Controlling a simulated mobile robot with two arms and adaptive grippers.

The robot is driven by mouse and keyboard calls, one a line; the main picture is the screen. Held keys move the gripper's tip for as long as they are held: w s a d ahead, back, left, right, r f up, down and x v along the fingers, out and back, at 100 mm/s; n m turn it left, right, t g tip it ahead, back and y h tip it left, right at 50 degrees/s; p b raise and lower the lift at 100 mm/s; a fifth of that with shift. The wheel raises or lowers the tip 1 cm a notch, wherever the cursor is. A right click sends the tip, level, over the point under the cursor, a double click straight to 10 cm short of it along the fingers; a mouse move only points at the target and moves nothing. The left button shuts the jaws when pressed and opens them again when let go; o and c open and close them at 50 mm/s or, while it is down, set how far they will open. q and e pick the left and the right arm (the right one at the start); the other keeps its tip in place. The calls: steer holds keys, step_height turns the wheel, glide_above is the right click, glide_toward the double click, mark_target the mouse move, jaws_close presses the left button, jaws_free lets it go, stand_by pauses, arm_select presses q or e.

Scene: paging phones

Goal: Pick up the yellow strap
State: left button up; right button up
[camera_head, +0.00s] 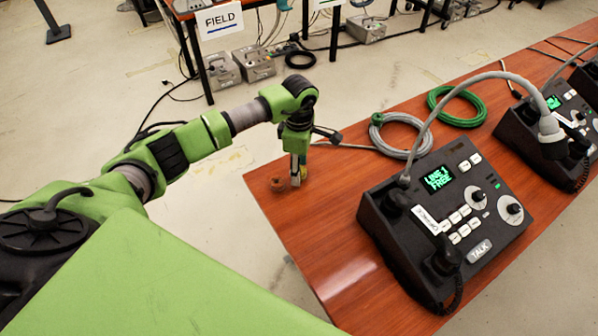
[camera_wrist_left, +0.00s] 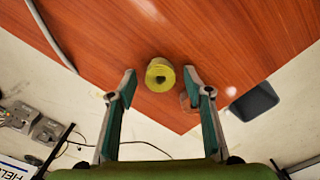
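The yellow strap (camera_wrist_left: 153,84) is a small coiled roll with a dark centre, on the wooden table near its corner. In the head view a bit of yellow (camera_head: 303,178) shows at my left gripper (camera_head: 297,172), mostly hidden behind it. In the left wrist view my left gripper (camera_wrist_left: 160,82) is open, pointing down at the table, with the roll in the gap between its fingertips. I cannot tell whether a finger touches it. My right gripper is in neither view.
A small brown ring-like item (camera_head: 277,184) lies just beside the gripper at the table (camera_head: 345,275) edge. A black console (camera_head: 450,222), a grey cable coil (camera_head: 401,136) and a green cable coil (camera_head: 457,106) are to the right. The table's front-left part is clear.

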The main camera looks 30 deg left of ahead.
arm_select(q)
steer(key=c, duration=0.6)
